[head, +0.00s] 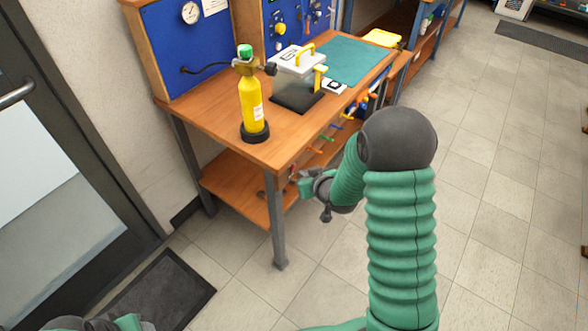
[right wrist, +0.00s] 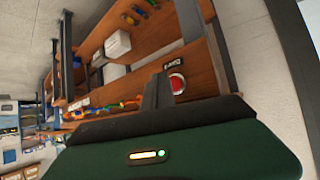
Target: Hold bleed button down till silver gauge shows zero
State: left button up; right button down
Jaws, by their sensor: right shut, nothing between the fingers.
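A round red button (right wrist: 177,84) with a pale rim sits on the wooden bench edge beside a small dark label in the right wrist view. The label is too small to read. My right gripper (head: 300,186) is shut and empty near the bench's front corner. Its dark fingers (right wrist: 157,92) show just left of the button; I cannot tell whether they touch it. A round white-faced gauge with a pale rim (head: 190,12) is on the blue panel; its needle is unreadable. Part of my left arm shows at the bottom left, its fingers unclear.
A yellow cylinder (head: 252,105) with a green top stands on the wooden bench (head: 205,112). A clear-sided box (head: 297,62) with a yellow handle and a teal mat (head: 352,60) lie behind. Coloured tools hang along the front edge. Tiled floor (head: 490,190) at right is free.

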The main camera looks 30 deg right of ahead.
jog(key=shift+w, duration=0.1)
dwell(0.5)
jog(key=shift+w+a+r, duration=0.1)
jog(key=shift+w+a, duration=0.1)
jog(key=shift+w, duration=0.05)
jog(key=shift+w+a, duration=0.2)
jog(key=shift+w, duration=0.3)
dwell(1.6)
dwell(3.8)
jog(key=shift+s+d, duration=0.35)
jog(key=shift+s, duration=0.5)
jog(key=shift+s, duration=0.1)
jog(key=shift+s+d+p, duration=0.2)
jog(key=shift+s+d, duration=0.15)
jog(key=shift+s, duration=0.4)
jog(key=shift+s+d+p, duration=0.2)
jog(key=shift+s+d, duration=0.1)
jog(key=shift+s, duration=0.45)
jog(key=shift+s+d+p, duration=0.2)
jog(key=shift+s+d, duration=0.15)
jog(key=shift+s, duration=0.4)
